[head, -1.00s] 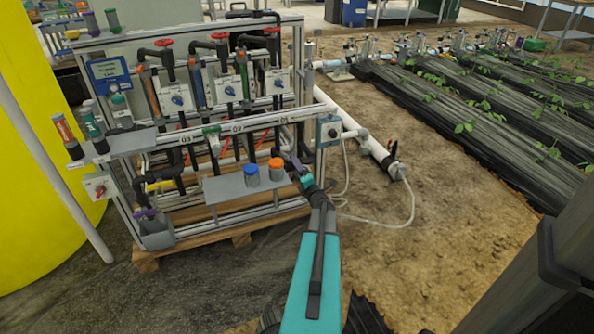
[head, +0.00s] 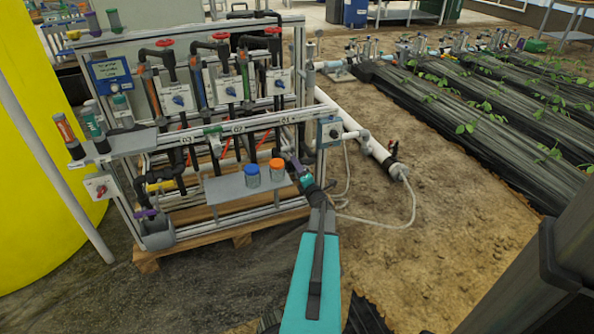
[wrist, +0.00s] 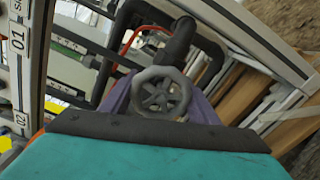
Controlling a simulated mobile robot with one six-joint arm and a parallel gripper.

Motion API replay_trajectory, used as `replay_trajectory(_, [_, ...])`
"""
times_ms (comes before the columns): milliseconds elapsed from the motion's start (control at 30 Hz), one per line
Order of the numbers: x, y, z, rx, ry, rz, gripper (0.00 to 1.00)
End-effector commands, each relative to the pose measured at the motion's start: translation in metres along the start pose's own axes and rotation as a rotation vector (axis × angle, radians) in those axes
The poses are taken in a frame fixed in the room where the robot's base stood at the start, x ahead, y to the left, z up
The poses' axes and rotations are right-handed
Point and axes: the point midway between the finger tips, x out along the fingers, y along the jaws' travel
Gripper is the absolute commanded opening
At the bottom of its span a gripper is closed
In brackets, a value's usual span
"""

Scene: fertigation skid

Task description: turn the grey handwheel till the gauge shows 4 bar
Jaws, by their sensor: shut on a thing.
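The grey handwheel (wrist: 160,93) shows in the wrist view, spoked and facing me, at the end of a dark pipe fitting. The purple fingers of my gripper (wrist: 160,105) sit on its left and right sides and are shut on its rim. In the head view my gripper (head: 296,166) is at the right end of the skid's front, beside the small shelf. The handwheel itself is hidden or too small to tell there. I cannot make out a gauge reading in either view.
A grey shelf (head: 222,188) holds a blue-lidded jar (head: 252,177) and an orange-lidded jar (head: 277,170) just left of my gripper. A switch box (head: 329,131) is on the post above right. A pale hose (head: 385,224) lies on the soil to the right.

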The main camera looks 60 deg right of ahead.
Motion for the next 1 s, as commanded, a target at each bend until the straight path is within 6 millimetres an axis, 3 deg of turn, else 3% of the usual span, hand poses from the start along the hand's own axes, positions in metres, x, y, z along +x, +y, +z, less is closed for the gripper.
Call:
replay_trajectory(267, [0.0034, 0.0023, 0.0067, 0.108, -0.007, 0.001, 0.32])
replay_trajectory(1000, [0.0025, 0.0017, 0.0091, 0.604, -0.011, 0.002, 0.32])
